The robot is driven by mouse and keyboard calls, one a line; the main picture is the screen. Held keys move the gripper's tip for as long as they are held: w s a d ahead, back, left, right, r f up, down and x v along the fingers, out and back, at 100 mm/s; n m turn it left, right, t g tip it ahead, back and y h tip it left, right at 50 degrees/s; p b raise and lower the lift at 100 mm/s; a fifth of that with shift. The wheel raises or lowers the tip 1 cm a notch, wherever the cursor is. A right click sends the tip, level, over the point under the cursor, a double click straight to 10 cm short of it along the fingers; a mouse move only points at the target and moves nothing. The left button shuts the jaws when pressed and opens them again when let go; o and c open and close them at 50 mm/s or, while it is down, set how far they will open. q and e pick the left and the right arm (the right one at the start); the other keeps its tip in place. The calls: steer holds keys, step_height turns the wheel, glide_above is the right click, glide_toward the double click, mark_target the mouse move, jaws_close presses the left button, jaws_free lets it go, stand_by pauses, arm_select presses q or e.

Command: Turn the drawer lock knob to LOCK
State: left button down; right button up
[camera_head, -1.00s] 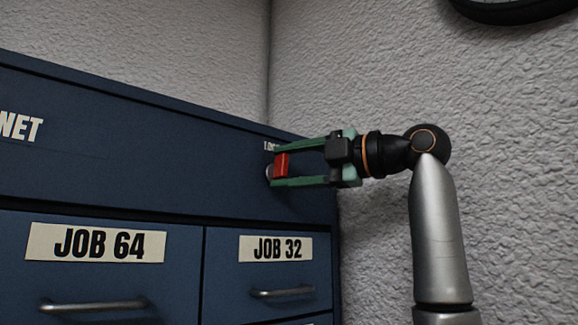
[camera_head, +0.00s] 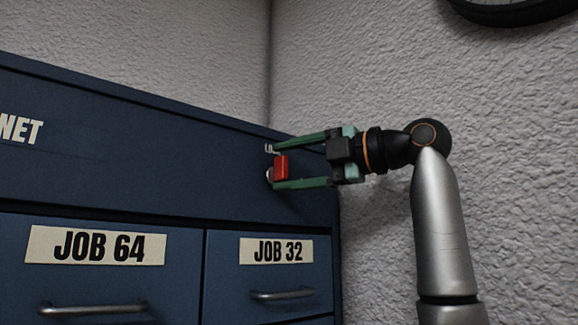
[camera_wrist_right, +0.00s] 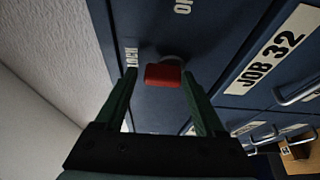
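The red lock knob (camera_head: 281,167) is on the upper right of the blue cabinet front, above the JOB 32 drawer. Its bar runs roughly up and down in the head view, in line with a partly hidden label above it. The knob also shows in the right wrist view (camera_wrist_right: 163,75), with the LOCK label (camera_wrist_right: 131,57) to its left and another, cut-off label (camera_wrist_right: 182,7) above. My right gripper (camera_head: 273,167) is open, its green fingers above and below the knob with gaps on both sides. My left gripper is not in view.
The blue cabinet (camera_head: 150,165) has drawers labelled JOB 64 (camera_head: 95,246) and JOB 32 (camera_head: 276,250), each with a protruding metal handle. A textured wall (camera_head: 510,150) stands close behind my right arm. A dark round object (camera_head: 515,10) is at the upper right.

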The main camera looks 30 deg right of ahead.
steer(key=shift+o, duration=0.7)
steer(key=shift+f, duration=0.1)
steer(key=b+v, duration=0.1)
steer(key=v, duration=0.6)
steer(key=shift+s, duration=0.25)
steer(key=shift+d, duration=0.1)
